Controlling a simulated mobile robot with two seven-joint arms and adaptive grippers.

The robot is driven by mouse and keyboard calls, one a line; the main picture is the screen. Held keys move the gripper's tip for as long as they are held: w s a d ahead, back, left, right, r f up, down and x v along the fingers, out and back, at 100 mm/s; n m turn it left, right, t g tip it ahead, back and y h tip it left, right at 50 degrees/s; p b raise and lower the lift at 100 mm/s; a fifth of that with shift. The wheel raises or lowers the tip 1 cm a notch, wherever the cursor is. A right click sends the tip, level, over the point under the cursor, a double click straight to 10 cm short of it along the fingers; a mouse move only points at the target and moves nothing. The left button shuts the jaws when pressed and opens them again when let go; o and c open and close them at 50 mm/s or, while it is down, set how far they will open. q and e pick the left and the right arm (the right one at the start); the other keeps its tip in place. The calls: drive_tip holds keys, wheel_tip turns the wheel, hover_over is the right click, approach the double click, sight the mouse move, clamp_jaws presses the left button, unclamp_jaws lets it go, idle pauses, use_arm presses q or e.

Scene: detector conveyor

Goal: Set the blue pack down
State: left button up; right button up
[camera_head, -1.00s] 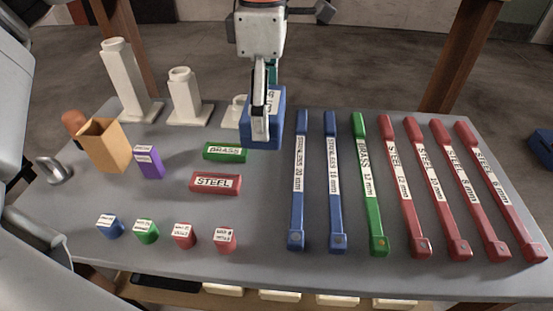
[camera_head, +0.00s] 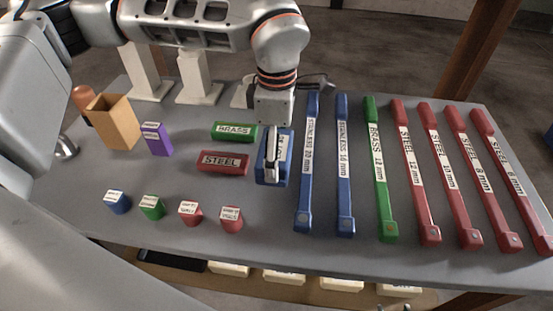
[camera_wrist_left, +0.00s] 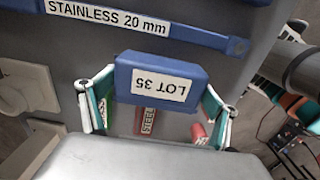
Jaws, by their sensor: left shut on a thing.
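The blue pack (camera_head: 286,172) is just left of the long blue bars and right of the red STEEL block (camera_head: 222,161). In the left wrist view the pack (camera_wrist_left: 160,66) shows a white label reading LOT 35. My left gripper (camera_head: 271,170) reaches down from above and is shut on the pack, one finger at each end in the wrist view (camera_wrist_left: 157,100). The pack is at or very close to the grey table (camera_head: 270,240); I cannot tell whether it touches. My right gripper does not show.
The STAINLESS 20 mm bar (camera_head: 307,170) lies close on the right, with several more bars beyond. A green BRASS block (camera_head: 233,132), purple box (camera_head: 157,139) and tan open box (camera_head: 112,122) stand left. Several small blocks line the front; table between is clear.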

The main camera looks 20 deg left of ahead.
use_arm(q)
drive_tip(key=shift+f, duration=1.65)
drive_tip(key=shift+f, duration=0.15)
drive_tip(key=o, duration=1.3)
